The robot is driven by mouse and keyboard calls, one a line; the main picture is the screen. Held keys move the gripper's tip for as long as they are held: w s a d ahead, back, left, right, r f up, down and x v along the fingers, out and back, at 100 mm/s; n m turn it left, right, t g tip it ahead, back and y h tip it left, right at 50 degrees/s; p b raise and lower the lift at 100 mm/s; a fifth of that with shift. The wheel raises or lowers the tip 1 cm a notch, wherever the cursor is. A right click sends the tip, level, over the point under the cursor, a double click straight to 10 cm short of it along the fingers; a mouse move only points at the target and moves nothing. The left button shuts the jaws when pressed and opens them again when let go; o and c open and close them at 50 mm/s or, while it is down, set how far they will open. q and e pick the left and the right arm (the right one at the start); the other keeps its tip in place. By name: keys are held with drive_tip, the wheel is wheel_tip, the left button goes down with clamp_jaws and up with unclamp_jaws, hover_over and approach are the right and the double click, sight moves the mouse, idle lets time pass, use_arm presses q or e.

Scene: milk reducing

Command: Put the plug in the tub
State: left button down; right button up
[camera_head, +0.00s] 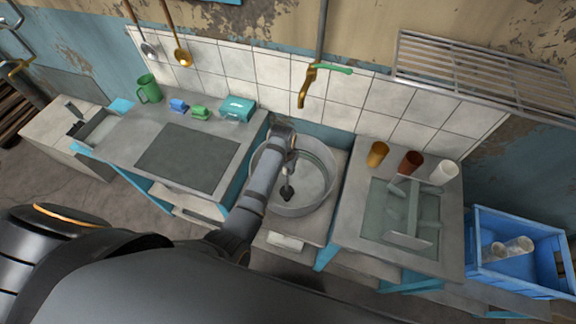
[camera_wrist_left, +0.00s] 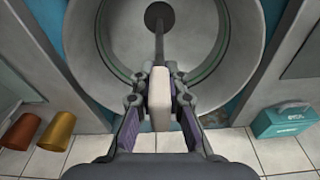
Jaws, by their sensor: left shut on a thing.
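My left gripper (camera_head: 289,163) is over the round grey metal tub (camera_head: 331,161) in the head view. In the left wrist view its fingers (camera_wrist_left: 159,98) are shut on the pale block-like handle of the plug (camera_wrist_left: 160,112). A thin stem runs from the handle to a dark round disc, which also shows as the plug's dark end (camera_head: 287,193) in the head view. The disc appears inside the tub's outline, near its floor; I cannot tell whether it touches. My forearm hides part of the tub's left rim. My right gripper is not in view.
A counter with a green mug (camera_head: 148,89), sponges and a teal box (camera_head: 238,108) is left of the tub. A blue crate (camera_head: 514,277) stands farther right.

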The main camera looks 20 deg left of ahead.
sight(287, 179)
use_arm(q)
drive_tip(key=shift+f+b, duration=1.15)
drive_tip(key=shift+f, duration=1.8)
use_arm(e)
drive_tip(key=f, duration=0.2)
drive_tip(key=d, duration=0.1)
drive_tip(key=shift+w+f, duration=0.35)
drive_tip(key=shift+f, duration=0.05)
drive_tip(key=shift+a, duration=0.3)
use_arm(q)
drive_tip(key=shift+f, duration=0.1)
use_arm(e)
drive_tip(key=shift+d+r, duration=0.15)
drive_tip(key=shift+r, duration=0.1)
use_arm(q)
drive_tip(key=shift+f, duration=0.1)
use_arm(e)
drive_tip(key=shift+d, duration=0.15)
use_arm(q)
drive_tip(key=shift+f+p, duration=0.35)
drive_tip(key=shift+p, duration=0.25)
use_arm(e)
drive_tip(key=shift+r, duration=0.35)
